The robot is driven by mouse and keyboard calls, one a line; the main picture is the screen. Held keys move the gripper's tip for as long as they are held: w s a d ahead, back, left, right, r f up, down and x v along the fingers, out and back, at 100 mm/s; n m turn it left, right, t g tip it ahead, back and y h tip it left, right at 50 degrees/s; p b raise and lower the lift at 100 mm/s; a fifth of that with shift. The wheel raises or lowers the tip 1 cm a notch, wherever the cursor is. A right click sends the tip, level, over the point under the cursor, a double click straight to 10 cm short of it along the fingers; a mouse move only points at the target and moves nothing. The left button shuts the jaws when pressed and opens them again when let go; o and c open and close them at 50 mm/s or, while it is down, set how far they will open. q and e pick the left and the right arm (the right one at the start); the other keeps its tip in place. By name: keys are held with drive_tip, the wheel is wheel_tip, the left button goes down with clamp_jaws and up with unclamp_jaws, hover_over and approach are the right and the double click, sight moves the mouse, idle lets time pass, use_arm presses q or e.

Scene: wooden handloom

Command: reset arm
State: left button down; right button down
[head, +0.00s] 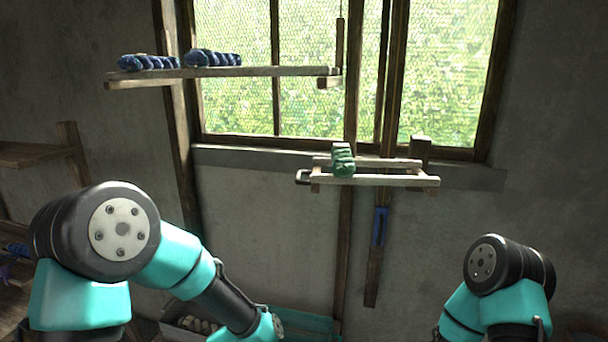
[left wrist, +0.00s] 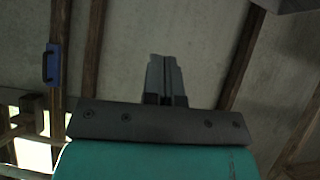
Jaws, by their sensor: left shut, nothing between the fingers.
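My left arm (head: 175,255) comes in from the left in the head view and bends down to the lower middle; its gripper is out of that view. In the left wrist view my left gripper (left wrist: 166,62) is shut, with its two fingers together and nothing between them. It points at a bare grey wall and touches nothing that I can see. My right arm (head: 500,280) shows at the lower right of the head view, and its gripper is below the frame.
A wall shelf (head: 225,76) holds blue yarn bundles (head: 212,58). A small wooden rack (head: 375,180) under the window carries a green bundle (head: 343,160). A blue-handled item (head: 380,227) hangs on a post, and it also shows in the left wrist view (left wrist: 52,64).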

use_arm(q)
drive_tip(key=s+a+f+n+g, duration=0.1)
drive_tip(key=s+a+f+g, duration=0.3)
drive_tip(key=s+f, duration=0.6)
drive_tip(key=s+a+f+n+g+h, duration=0.1)
drive_tip(key=s+a+f+g, duration=0.4)
drive_tip(key=s+f, duration=0.6)
drive_tip(key=shift+a+f+n+g+h, duration=0.3)
drive_tip(key=shift+a+f+n, duration=0.2)
drive_tip(key=shift+a+f, duration=0.25)
drive_tip(key=shift+s, duration=0.1)
